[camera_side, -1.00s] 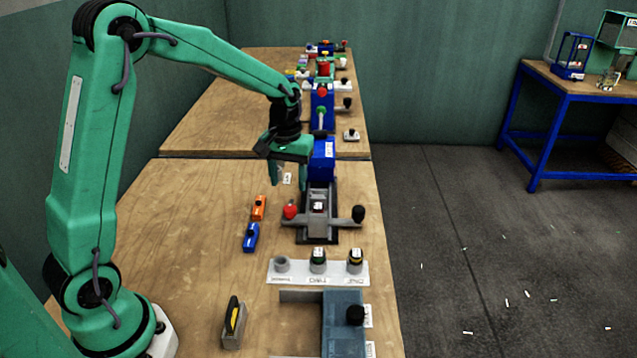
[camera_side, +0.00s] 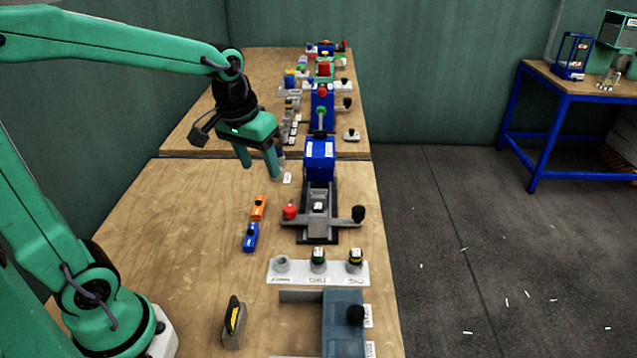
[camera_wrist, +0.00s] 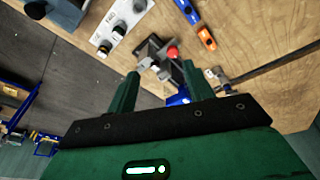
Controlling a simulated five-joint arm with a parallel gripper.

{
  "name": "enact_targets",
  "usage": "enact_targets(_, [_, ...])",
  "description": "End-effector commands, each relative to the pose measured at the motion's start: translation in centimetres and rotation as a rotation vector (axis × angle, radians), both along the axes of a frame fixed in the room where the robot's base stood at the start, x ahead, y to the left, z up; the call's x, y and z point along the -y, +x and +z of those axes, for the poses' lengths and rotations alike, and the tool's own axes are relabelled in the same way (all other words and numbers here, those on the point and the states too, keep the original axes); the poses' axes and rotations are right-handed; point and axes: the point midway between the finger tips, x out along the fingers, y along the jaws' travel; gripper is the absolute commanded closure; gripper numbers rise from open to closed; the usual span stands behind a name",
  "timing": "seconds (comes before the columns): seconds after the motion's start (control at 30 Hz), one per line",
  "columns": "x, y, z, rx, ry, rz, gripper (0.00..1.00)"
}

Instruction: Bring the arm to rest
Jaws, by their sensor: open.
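My green gripper (camera_side: 258,167) hangs over the wooden bench, to the left of the blue press (camera_side: 319,160), with its fingers pointing down. The fingers stand apart with nothing between them. In the wrist view my gripper (camera_wrist: 160,82) also shows two spread, empty fingers. The press has a grey bed with a red knob (camera_side: 290,212) on its left and a black knob (camera_side: 358,213) on its right. The red knob also shows in the wrist view (camera_wrist: 172,52), beyond the fingertips.
An orange block (camera_side: 258,207) and a blue block (camera_side: 251,238) lie left of the press. A white holder strip (camera_side: 300,272), a grey-blue fixture (camera_side: 342,325) and a grey block with a yellow-black top (camera_side: 234,322) are nearer. The bench's left part is clear.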

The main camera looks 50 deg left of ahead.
Motion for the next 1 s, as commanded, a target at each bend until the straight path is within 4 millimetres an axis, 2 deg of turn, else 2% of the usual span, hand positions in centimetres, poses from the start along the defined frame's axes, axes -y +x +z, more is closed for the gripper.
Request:
enact_targets(0.2, [1.0,-3.6,1.6,0.075,0.021,-0.078,0.48])
enact_targets(0.6, [2.3,-9.5,2.4,0.2,0.062,-0.209,0.48])
enact_targets(0.8, [2.6,-11.1,2.1,0.237,0.076,-0.251,0.48])
enact_targets(1.0, [2.7,-11.6,2.0,0.246,0.08,-0.263,0.48])
